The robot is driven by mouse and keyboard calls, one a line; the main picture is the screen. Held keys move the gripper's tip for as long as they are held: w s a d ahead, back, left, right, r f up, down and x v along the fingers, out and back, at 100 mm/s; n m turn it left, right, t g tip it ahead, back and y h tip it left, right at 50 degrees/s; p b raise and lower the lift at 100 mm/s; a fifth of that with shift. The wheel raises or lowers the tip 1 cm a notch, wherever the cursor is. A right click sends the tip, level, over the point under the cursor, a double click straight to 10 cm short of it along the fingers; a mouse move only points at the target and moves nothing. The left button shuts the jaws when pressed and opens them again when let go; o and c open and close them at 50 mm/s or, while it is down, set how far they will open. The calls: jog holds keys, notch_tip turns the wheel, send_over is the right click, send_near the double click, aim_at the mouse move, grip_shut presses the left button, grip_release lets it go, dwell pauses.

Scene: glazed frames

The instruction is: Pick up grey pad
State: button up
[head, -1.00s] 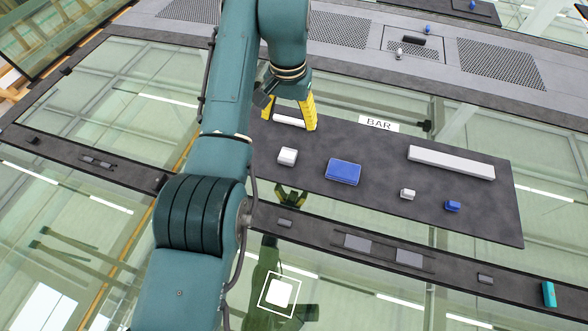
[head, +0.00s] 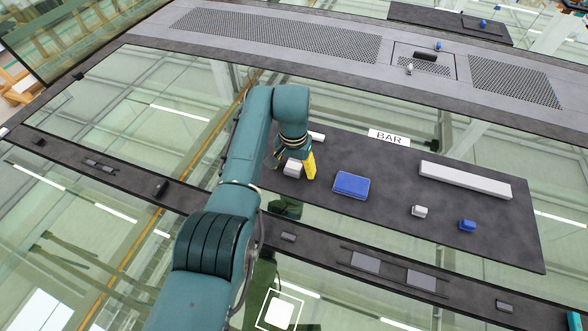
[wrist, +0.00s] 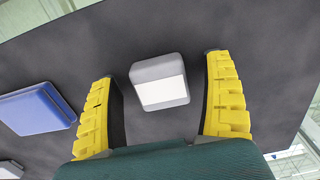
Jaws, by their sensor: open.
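A small grey pad (wrist: 158,82) with a paler, whitish face lies on the dark mat, and it also shows in the head view (head: 292,169) near the mat's left end. My gripper (wrist: 160,76) is open, with one yellow finger on each side of the pad in the wrist view. Gaps of dark mat show between the pad and both fingers. In the head view my gripper (head: 293,164) is down at the pad, and its wrist hides part of the area behind it.
A blue block (head: 351,185) lies to the right on the dark mat (head: 480,248). A long white bar (head: 465,179), a small white block (head: 419,211) and a small blue block (head: 467,226) are farther right. A white piece (head: 317,136) shows just behind my gripper.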

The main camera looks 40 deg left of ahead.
aim_at(294, 166)
jog(key=c, duration=0.9)
notch_tip(294, 166, up, 10)
jog(key=shift+r+p, duration=0.1)
jog(key=shift+p, duration=1)
jog(key=shift+r+p, duration=1.95)
jog(key=shift+p, duration=0.65)
jog(key=shift+f, duration=0.1)
